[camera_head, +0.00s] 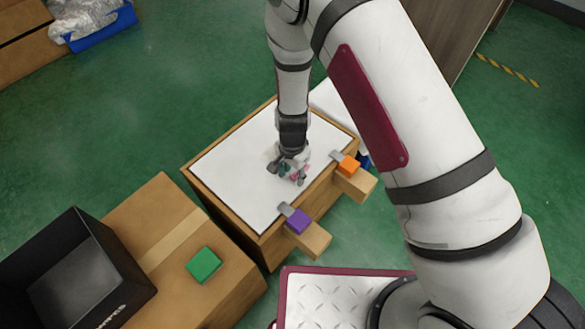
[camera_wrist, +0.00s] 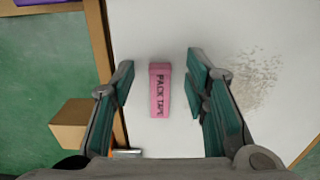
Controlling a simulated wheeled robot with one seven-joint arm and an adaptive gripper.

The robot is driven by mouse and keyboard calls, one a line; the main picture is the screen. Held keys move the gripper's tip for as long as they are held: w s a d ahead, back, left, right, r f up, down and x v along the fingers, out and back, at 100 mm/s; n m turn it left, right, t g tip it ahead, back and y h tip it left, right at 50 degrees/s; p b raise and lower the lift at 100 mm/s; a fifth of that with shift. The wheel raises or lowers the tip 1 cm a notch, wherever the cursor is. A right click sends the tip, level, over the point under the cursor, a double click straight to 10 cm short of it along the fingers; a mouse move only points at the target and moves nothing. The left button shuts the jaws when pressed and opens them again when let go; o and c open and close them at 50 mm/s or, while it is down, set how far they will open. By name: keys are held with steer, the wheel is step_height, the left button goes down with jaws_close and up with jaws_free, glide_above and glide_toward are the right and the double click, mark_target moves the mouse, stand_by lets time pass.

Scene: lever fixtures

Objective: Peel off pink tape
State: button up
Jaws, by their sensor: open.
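A pink block marked "PACK TAPE" (camera_wrist: 160,91) sits on the white table top (camera_wrist: 180,25) in the wrist view. My gripper (camera_wrist: 161,62) is open, with one green-padded finger on each side of the block and a gap on both sides. No contact shows. In the head view my gripper (camera_head: 288,168) is low over the white table top (camera_head: 235,165), and only small bits of pink show by the fingers. The rest of the block is hidden there.
At the table's right edge, an orange block (camera_head: 348,166) and a purple block (camera_head: 298,221) sit by protruding wooden pieces. A green block (camera_head: 204,264) lies on a cardboard box beside a black bin (camera_head: 75,275). The table's left side is clear.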

mark_target(293, 177)
steer(key=shift+f, duration=0.15)
steer(key=shift+c, duration=0.3)
jaws_close()
steer(key=shift+r+p, duration=0.6)
steer(key=shift+r, duration=0.2)
stand_by(1.0)
steer(key=shift+r+p, duration=1.35)
steer(key=shift+r, duration=0.5)
steer(key=shift+c, duration=2.1)
jaws_free()
steer(key=shift+r, duration=0.1)
